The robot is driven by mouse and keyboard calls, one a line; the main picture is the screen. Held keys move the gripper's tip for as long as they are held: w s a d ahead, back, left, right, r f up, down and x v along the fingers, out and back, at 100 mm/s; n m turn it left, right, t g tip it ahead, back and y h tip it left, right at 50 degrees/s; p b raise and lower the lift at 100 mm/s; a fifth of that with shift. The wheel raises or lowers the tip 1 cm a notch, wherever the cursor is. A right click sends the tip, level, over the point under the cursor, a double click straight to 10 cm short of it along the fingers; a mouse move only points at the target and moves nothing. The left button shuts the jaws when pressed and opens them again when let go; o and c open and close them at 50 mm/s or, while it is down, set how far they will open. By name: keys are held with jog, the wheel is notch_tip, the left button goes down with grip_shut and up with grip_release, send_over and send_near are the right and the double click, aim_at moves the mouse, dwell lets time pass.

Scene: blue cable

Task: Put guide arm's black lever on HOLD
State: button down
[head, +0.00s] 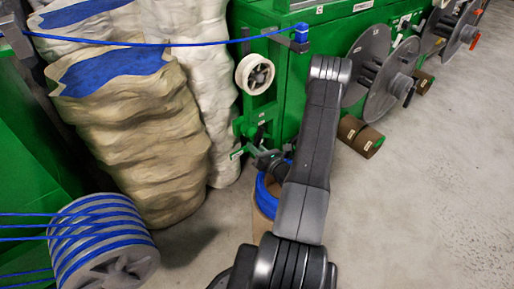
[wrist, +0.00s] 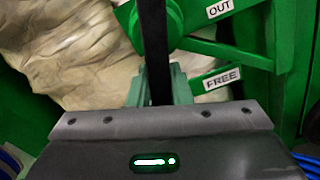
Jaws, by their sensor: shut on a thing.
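The guide arm's black lever (wrist: 153,45) stands nearly upright in the wrist view, running from the top edge down to my gripper (wrist: 156,86). My gripper is shut on the lever. A FREE label (wrist: 221,78) is on a green bar to the right of the lever, and an OUT label (wrist: 219,8) is above it. No HOLD label can be read. In the head view my gripper (head: 268,160) is low at the green guide stand (head: 246,132), partly behind my arm. The lever cannot be made out clearly there. The white guide wheel (head: 255,74) is above.
Large wrapped sacks (head: 135,130) stand left of the stand. A blue cable (head: 150,44) runs overhead. A blue coil (head: 267,195) in a brown container is close below my gripper. Grey reels (head: 368,60) line the green machine at right. Open floor (head: 430,170) is at right.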

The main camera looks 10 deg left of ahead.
jog(key=shift+s+a+r+m, duration=0.1)
jog(key=shift+s+m, duration=0.05)
jog(key=shift+m, duration=0.35)
jog(key=c, duration=1.3)
grip_release()
jog(key=p+v, duration=0.1)
jog(key=v, duration=1.3)
jog(key=shift+a, duration=0.1)
jog(key=shift+a, duration=0.1)
jog(key=b+x, duration=0.1)
jog(key=x, duration=1.2)
jog(key=shift+w+a, duration=0.2)
jog(key=shift+w, duration=0.1)
